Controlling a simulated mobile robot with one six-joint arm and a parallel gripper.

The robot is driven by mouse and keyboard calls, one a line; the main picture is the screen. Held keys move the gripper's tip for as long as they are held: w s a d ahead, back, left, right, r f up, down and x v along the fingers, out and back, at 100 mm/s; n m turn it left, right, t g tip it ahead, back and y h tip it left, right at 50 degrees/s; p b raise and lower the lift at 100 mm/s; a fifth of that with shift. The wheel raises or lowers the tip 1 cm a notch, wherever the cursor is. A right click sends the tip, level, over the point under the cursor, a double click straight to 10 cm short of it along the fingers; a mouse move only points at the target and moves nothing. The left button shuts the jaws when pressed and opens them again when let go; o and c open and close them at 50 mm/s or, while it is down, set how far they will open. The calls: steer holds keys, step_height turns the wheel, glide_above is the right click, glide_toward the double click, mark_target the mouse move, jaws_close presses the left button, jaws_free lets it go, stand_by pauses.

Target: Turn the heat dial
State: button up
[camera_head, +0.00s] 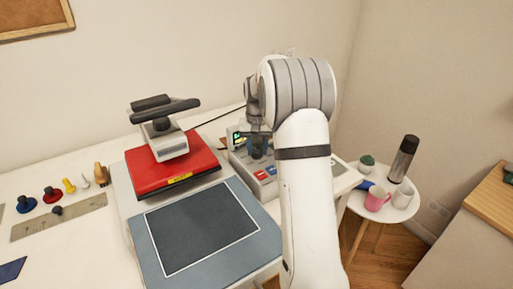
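A grey control box (240,160) stands on the table to the right of the red heat press (172,176). It has a small lit display (237,138) and red and blue buttons (265,173) on its sloped face. My arm reaches in from the front right and bends down over the box. My gripper (257,146) is at the upper part of the box's face, just right of the display. The heat dial cannot be made out clearly; the gripper and arm cover that part of the box. Whether the fingers touch or enclose it cannot be told.
The press's black-and-grey lower plate (205,226) lies in front. A round side table (397,207) at right holds a pink mug (376,199), a white cup (402,195) and a flask (404,158).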

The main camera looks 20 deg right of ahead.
mark_target(257, 150)
steer(key=o, duration=0.4)
steer(key=shift+r, duration=3.95)
